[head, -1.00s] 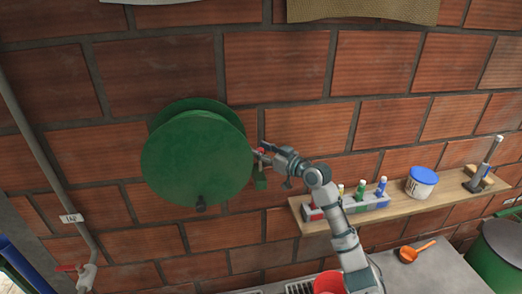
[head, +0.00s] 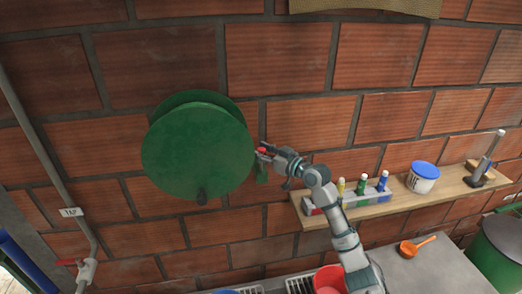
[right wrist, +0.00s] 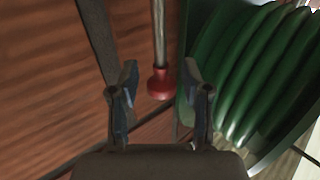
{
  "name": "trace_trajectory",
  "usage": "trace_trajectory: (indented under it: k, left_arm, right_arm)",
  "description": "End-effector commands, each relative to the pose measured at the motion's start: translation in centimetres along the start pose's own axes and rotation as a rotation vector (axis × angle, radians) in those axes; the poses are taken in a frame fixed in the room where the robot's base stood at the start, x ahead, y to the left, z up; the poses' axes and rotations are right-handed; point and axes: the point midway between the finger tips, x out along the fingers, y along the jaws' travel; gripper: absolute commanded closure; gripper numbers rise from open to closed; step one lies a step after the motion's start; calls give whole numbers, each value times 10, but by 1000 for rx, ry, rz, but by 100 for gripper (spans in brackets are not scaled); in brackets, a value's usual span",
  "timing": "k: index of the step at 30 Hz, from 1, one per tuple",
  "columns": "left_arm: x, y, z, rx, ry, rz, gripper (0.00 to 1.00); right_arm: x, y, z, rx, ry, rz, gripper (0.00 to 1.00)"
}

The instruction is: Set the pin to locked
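The pin shows in the right wrist view as a metal rod with a red knob (right wrist: 159,84) at its end. The knob lies between and slightly beyond the fingertips of my right gripper (right wrist: 160,92). The fingers are open, with a gap on each side of the knob. A large green reel (head: 196,152) is mounted on the brick wall; its ribbed side (right wrist: 262,75) fills the right of the wrist view. In the head view my right gripper (head: 266,155) is at the reel's right edge, where a small red spot shows. My left gripper is not in view.
A wooden shelf (head: 455,188) right of the reel holds a rack with several coloured bottles and a white tub with a blue lid (head: 423,177). Below are a counter with an orange scoop (head: 416,244) and a red bucket (head: 329,280). A pipe (head: 45,140) runs down the left.

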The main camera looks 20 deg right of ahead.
Motion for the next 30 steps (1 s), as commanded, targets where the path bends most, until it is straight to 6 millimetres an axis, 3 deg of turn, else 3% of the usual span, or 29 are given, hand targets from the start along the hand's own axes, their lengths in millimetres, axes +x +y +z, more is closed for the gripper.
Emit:
trace_trajectory:
  k: [11,24,30]
  left_arm:
    - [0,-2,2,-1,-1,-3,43]
    - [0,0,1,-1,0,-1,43]
    - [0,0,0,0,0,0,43]
  right_arm:
    - [-8,0,-2,-1,5,1,47]
    - [-96,2,2,-1,-1,0,47]
    - [-116,2,2,0,0,1,47]
